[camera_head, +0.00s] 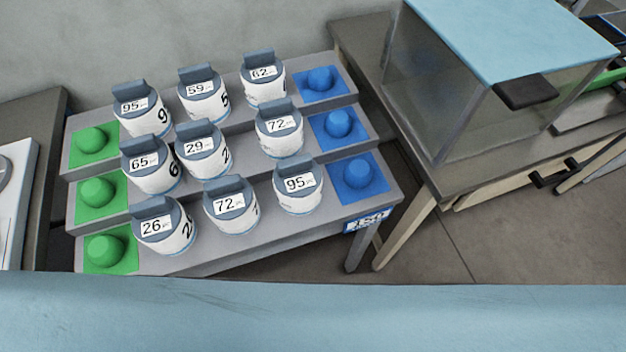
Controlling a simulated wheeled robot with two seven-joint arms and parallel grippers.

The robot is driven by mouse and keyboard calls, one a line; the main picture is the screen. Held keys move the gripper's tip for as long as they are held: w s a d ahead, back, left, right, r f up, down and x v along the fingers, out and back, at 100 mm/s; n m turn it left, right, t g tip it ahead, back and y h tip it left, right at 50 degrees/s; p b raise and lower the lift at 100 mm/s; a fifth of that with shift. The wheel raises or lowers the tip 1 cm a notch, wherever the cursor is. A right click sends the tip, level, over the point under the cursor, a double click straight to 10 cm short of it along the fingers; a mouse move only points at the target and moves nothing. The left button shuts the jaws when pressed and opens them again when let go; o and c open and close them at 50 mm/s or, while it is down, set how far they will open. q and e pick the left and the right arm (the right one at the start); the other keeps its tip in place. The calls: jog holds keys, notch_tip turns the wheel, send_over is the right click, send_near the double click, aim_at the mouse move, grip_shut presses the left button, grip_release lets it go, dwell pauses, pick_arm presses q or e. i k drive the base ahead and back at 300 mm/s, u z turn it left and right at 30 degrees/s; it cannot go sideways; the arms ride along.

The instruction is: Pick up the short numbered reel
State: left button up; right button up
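Several white numbered reels with grey-blue tops and tabs stand on a grey stepped rack. The back step holds reels marked 95 (143,108), 59 (203,94) and 62 (264,83). The middle step holds 65 (150,164), 29 (202,150) and 72 (280,129). The front step holds 26 (163,225), 72 (231,205) and 95 (299,189). I cannot tell from this view which reel is the short one. Neither of my grippers is in view.
Green domed pads (97,191) line the rack's left end and blue domed pads (357,175) its right end. At right, a clear box with a light blue lid (510,38) stands on a table. A light blue surface spans the bottom edge.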

aim_at(297, 180)
jog(key=z, duration=1.65)
jog(key=k, duration=0.85)
jog(key=u, duration=1.1)
jog(key=i, duration=0.5)
jog(key=u, duration=0.05)
